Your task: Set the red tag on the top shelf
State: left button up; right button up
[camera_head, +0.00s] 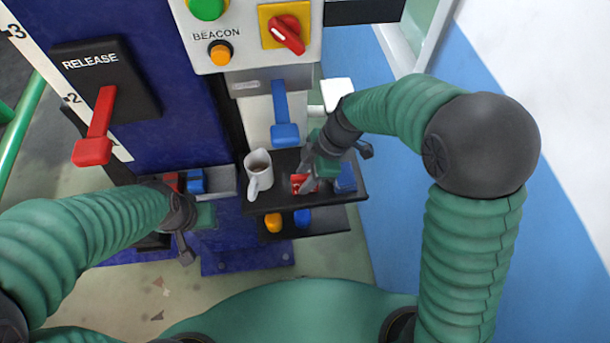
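A red tag (300,184) with a pale mark is at the dark top shelf (264,204), between a white mug (259,175) and a blue block (346,179). My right gripper (309,180) reaches down from the upper right, with its fingertips at the tag and partly covering it. I cannot tell whether the fingers are closed on the tag, or whether it rests fully on the shelf. My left gripper (185,248) hangs below and in front of the grey tray at the left, apart from the shelf. Its finger opening is not clear.
The grey tray (226,184) at left holds a red and a blue block (196,181). A lower shelf (333,222) carries a yellow and a blue item. Above are a blue lever (283,115), a button panel (236,22) and a red release lever (98,130).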

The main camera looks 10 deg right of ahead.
jog(key=v, duration=1.2)
jog(key=s+d+f+m+t+h, duration=0.2)
jog(key=s+d+f+m, duration=0.7)
jog(key=m, duration=0.9)
jog(key=d+h, duration=0.1)
jog(key=h, duration=0.1)
jog(key=shift+s+d+f+t+h+p, duration=0.2)
jog(key=shift+s+t+h+p, duration=0.1)
jog(key=shift+s+t+p, duration=0.1)
jog(key=shift+a, duration=0.1)
